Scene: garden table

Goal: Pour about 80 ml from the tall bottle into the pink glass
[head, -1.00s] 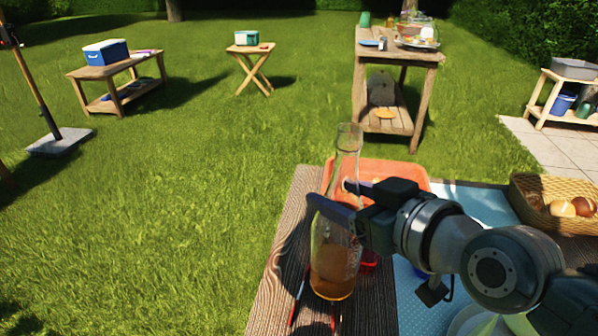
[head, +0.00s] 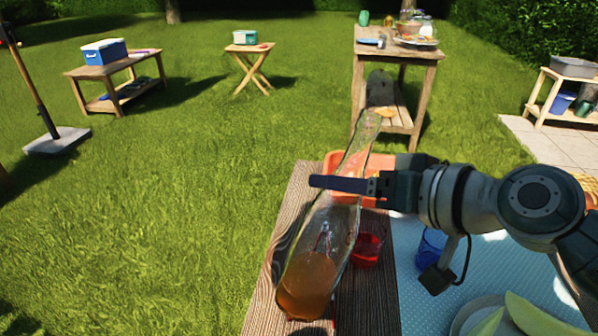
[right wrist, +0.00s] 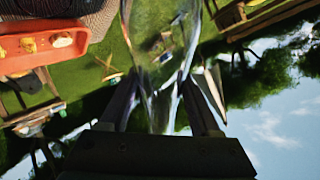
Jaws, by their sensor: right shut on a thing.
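The tall clear bottle (head: 308,284) holds amber liquid in its lower part. My right gripper (head: 335,185) is shut on its upper part, and the bottle leans with its neck to the upper right and its base to the lower left. In the right wrist view the bottle (right wrist: 160,60) runs between the fingers. A reddish-pink glass (head: 368,248) stands on the table just right of the bottle, partly seen past it. The bottle's mouth is above and beyond the glass; no stream shows. My left gripper is not in view.
A blue glass (head: 431,247) stands behind my wrist on the blue dotted cloth (head: 405,280). An orange tray (head: 335,160) lies behind the bottle. A plate (head: 462,318) with green-yellow slices is at the front right. Bare wood (head: 268,290) borders the left table edge.

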